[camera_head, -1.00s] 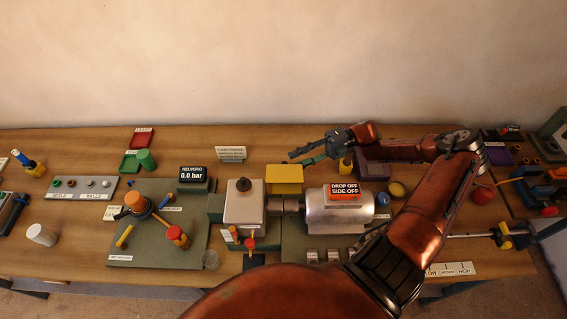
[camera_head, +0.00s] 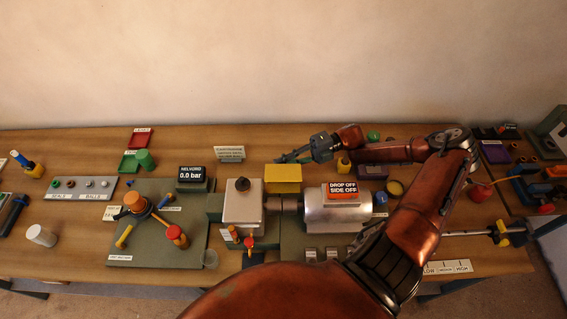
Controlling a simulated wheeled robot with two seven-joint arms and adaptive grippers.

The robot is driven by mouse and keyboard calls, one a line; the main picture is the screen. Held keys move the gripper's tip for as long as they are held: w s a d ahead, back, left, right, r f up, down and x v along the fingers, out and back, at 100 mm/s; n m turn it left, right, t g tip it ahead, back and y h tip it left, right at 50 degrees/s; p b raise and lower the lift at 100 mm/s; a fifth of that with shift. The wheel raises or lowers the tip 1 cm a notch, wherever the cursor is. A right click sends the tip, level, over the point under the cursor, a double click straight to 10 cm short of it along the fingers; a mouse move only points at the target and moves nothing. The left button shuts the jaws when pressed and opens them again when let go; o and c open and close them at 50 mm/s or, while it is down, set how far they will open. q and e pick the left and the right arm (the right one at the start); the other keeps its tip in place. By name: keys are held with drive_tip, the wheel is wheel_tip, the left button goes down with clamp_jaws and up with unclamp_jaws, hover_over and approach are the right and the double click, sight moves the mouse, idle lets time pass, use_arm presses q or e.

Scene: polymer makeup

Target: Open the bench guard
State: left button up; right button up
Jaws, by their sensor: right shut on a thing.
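My right gripper (camera_head: 283,159) reaches in from the right, low behind the yellow box-shaped cover (camera_head: 284,180). Its fingers point left, close above the cover's back top edge; I cannot tell whether they touch it. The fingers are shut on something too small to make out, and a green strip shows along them. The yellow cover stands behind the shaft (camera_head: 291,205), between a pale block (camera_head: 243,203) and a silver cylinder (camera_head: 335,214). No part is labelled as the bench guard, and I cannot tell whether the cover is open. My left gripper is out of view.
A "DROP OFF SIDE OFF" sign (camera_head: 342,190) stands on the cylinder. A gauge (camera_head: 191,174) reads 0.0 bar. A white card (camera_head: 230,153) stands left of the gripper. Behind the gripper the table (camera_head: 290,137) is clear up to the wall.

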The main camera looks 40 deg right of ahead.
sight(283, 165)
clamp_jaws()
drive_tip(key=shift+f, duration=0.1)
drive_tip(key=r+p, duration=0.1)
drive_tip(key=p, duration=0.1)
drive_tip(key=s+n+h+p, duration=0.1)
drive_tip(key=p, duration=0.1)
drive_tip(key=a+r+n+p, duration=0.1)
drive_tip(key=p, duration=0.2)
drive_tip(key=shift+s+r, duration=0.25)
drive_tip(key=shift+r, duration=0.1)
drive_tip(key=shift+s+a+n+h+p, duration=0.2)
drive_tip(key=shift+n+h+p, duration=0.2)
drive_tip(key=shift+n+p, duration=0.2)
drive_tip(key=o, duration=0.6)
unclamp_jaws()
drive_tip(key=shift+o, duration=0.2)
